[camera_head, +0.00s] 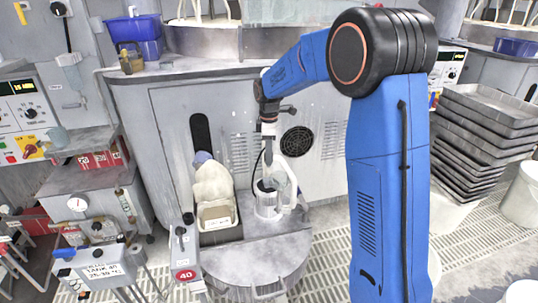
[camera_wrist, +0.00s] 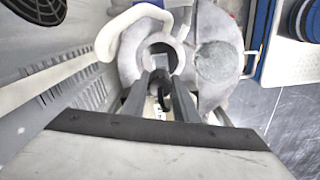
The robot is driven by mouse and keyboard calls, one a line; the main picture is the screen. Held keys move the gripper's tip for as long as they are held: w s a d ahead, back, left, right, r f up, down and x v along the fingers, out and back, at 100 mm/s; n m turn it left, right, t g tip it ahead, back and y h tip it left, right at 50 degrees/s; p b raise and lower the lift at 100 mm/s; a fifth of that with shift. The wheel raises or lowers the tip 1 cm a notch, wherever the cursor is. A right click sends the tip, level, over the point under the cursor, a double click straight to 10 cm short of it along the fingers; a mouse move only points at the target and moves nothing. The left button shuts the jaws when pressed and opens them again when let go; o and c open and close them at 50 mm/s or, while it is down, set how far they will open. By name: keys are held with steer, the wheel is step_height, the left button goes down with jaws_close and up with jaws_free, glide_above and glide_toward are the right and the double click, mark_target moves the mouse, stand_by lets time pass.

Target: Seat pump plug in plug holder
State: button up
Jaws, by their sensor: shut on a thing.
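My gripper (camera_head: 268,178) reaches down over a pale, round-bodied fixture (camera_head: 267,208) beside the machine cabinet. In the wrist view my gripper (camera_wrist: 160,88) has its two grey fingers close together on a small dark piece, which looks like the pump plug (camera_wrist: 159,77). The fingers hide most of it. Just beyond the fingertips is a pale ring with an opening (camera_wrist: 160,46), which may be the plug holder. I cannot tell whether the plug is inside the opening or only in front of it. A thin black cable (camera_head: 254,164) curves beside my gripper.
A pale hose (camera_wrist: 125,22) curves close by the ring. A round grey tank lid (camera_head: 245,255) lies in front. A cream-coloured container (camera_head: 216,214) stands to the left, and the cabinet wall (camera_head: 170,130) rises behind. Stacked metal trays (camera_head: 485,125) stand at right.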

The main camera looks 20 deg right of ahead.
steer(key=shift+a+f, duration=0.1)
steer(key=shift+f, duration=2.75)
steer(key=shift+f, duration=1.6)
steer(key=o, duration=1.1)
step_height(320, 180, up, 16)
steer(key=shift+f, duration=0.1)
steer(key=shift+r, duration=0.8)
